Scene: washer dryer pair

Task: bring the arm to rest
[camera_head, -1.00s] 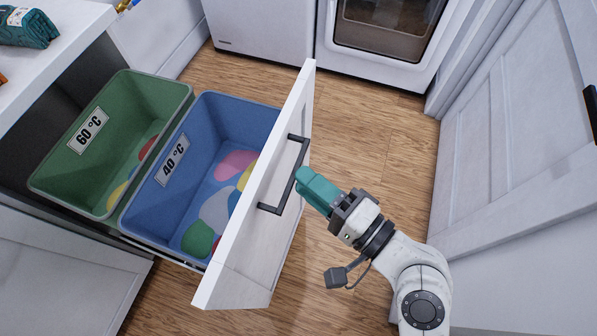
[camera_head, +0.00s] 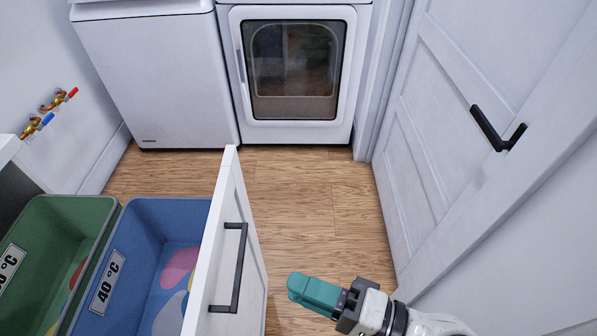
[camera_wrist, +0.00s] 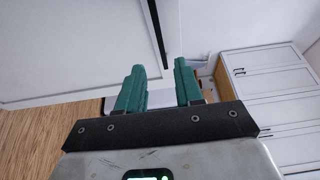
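My gripper (camera_head: 313,292) is at the lower middle of the head view, to the right of the pulled-out drawer front (camera_head: 226,205). Its teal fingers overlap in the head view. In the wrist view my gripper (camera_wrist: 160,82) shows two fingers apart with nothing held between them. The drawer's black bar handle (camera_head: 238,268) is left of the fingertips, with a visible gap between them. The handle also shows in the wrist view (camera_wrist: 154,32). My arm reaches in from the lower right edge.
The drawer holds a green bin (camera_head: 62,215) and a blue bin (camera_head: 150,215) with coloured items inside. A washer (camera_head: 155,75) and dryer (camera_head: 350,70) stand behind. A door with a black handle (camera_head: 496,130) is at right. Wooden floor (camera_head: 310,195) between is clear.

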